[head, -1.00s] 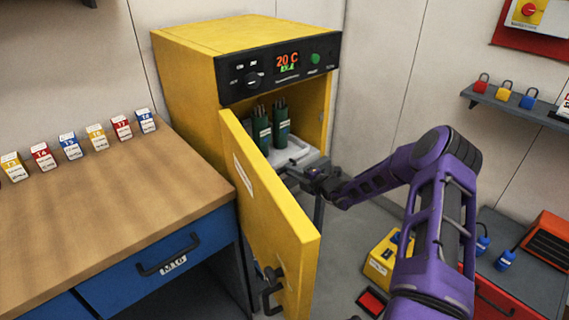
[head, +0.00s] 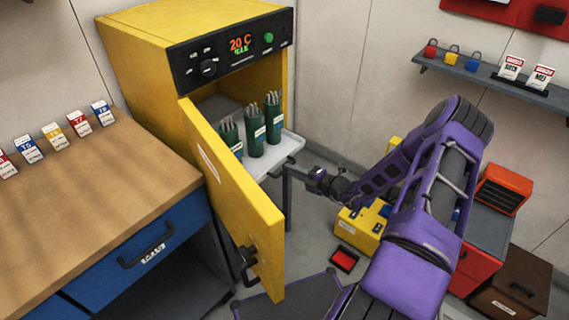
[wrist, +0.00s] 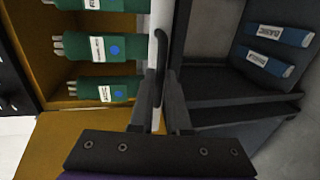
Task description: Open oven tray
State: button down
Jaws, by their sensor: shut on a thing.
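The yellow oven (head: 135,60) stands with its door (head: 235,200) swung open. Its pale tray (head: 291,144) sticks out of the opening, carrying several green canisters (head: 255,133) of rods. My gripper (head: 305,175) is at the tray's front edge in the head view. In the wrist view, the jaws of my gripper (wrist: 162,103) are shut on the dark tray handle (wrist: 160,65), with the pale tray edge (wrist: 152,45) just behind it. The canisters (wrist: 105,48) also show at the left there. The inner end of the tray is hidden inside the oven.
A wooden-topped bench (head: 80,190) with blue drawers stands left of the oven. A yellow box (head: 362,225) and a small red-and-black item (head: 344,258) are on the floor near my arm. A red cabinet (head: 470,240) stands at the right. Grey floor shows between.

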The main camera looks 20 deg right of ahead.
jog(key=shift+s+d, duration=0.3)
jog(key=shift+s, duration=0.15)
jog(key=c, duration=1.2)
grip_release()
jog(key=shift+o, duration=0.2)
jog(key=v, duration=1.7)
jog(key=shift+s, duration=0.2)
jog(key=shift+d+r, duration=0.1)
